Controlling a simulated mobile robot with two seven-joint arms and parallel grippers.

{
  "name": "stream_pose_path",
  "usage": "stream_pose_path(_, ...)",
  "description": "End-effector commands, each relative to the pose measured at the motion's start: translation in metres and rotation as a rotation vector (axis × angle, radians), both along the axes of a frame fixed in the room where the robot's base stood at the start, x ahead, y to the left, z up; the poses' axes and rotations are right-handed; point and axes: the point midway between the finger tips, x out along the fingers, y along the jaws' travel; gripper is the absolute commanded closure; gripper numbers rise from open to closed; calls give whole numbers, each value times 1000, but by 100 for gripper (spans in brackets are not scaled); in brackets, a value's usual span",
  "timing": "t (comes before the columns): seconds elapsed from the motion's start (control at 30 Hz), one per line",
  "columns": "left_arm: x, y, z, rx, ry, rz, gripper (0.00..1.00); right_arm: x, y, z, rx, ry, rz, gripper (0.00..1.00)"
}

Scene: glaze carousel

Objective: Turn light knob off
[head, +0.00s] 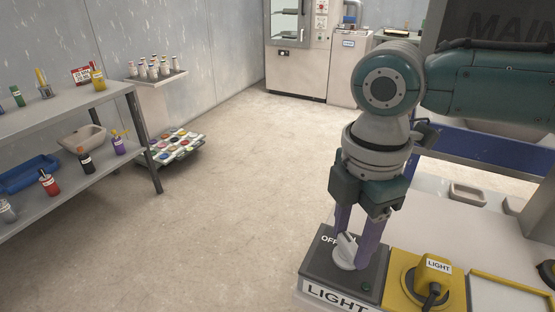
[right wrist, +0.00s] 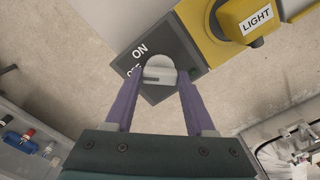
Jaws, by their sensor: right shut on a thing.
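The light knob (head: 345,252) is a pale round dial with a raised grip on a dark grey switch box labelled LIGHT (head: 318,270). OFF is printed beside it in the head view. In the right wrist view the knob (right wrist: 160,70) sits between my right gripper's purple fingers, with ON and a partly hidden OFF to its left. My right gripper (head: 357,254) points down over the box, shut on the knob. A small dark green lamp shows on the box near the knob. The knob's exact pointing direction is hard to tell. My left gripper is not in view.
A yellow block tagged LIGHT (head: 432,270) with a dark plug and cable sits right beside the box. Shelves (head: 130,86) with bottles and bins stand at left. A stack of colour trays (head: 176,147) is on the floor. The middle floor is clear.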

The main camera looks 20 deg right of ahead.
Motion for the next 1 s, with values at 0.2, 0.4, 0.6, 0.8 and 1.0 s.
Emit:
stream_pose_path(0.2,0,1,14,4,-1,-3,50,0,1,3,3,1,207,100)
stream_pose_path(0.4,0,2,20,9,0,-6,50,0,1,2,3,0,392,100)
stream_pose_path(0.6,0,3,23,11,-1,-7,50,0,1,2,3,0,552,100)
stream_pose_path(0.8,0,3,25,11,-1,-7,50,0,2,1,4,-1,671,100)
stream_pose_path(1.0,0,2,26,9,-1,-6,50,0,2,1,4,0,742,100)
